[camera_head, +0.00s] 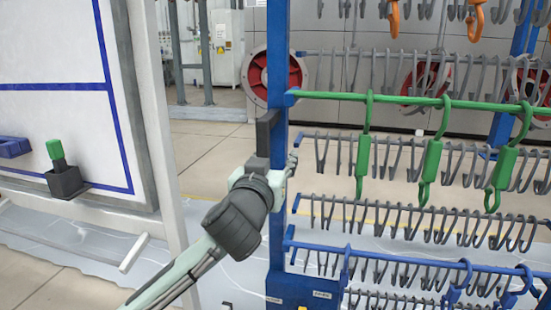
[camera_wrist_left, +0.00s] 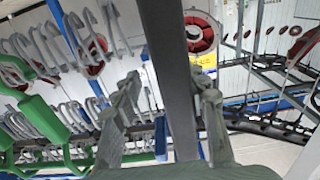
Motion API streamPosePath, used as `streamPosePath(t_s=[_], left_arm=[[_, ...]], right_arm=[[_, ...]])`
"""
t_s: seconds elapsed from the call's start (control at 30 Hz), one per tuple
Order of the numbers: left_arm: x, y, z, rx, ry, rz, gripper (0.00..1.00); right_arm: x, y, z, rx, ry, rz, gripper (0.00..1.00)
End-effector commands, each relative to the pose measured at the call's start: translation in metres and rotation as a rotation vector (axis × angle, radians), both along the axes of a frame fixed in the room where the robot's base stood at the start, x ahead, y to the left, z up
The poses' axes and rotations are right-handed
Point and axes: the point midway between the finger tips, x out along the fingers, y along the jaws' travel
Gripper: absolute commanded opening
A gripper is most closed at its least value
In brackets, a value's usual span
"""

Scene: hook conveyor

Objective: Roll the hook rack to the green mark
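The hook rack (camera_head: 278,60) has a blue frame and fills the right half of the head view, with rows of grey hooks and a green bar (camera_head: 400,98) carrying green hooks (camera_head: 431,160). A dark vertical handle (camera_head: 265,135) is on its left post. My left gripper (camera_head: 288,166) is at this post, just below the visible part of the handle. In the left wrist view the dark bar (camera_wrist_left: 170,65) runs between the two spread fingers of my left gripper (camera_wrist_left: 168,95), with a gap visible on the left side. My right gripper and the green mark are not in view.
A whiteboard (camera_head: 60,110) with a light frame stands close on the left, with a holder (camera_head: 65,182) and green-capped pen on it. Floor shows between the board and rack. A grey cabinet (camera_head: 226,45) stands behind.

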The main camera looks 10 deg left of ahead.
Motion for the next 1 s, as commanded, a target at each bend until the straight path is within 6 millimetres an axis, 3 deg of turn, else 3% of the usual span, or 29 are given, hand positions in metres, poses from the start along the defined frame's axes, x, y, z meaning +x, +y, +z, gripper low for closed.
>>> streamPosePath(t_s=[0.3, 0.47, 1.0], left_arm=[[-0.05, 0.0, -0.001, -0.005, 0.002, -0.007, 0.4], [-0.069, 0.001, -0.001, -0.004, 0.001, -0.006, 0.4], [-0.072, 0.002, 0.0, -0.002, 0.001, -0.004, 0.4]], right_arm=[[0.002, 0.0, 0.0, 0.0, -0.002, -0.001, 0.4], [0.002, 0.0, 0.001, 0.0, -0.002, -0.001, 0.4], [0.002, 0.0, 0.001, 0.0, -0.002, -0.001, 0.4]])
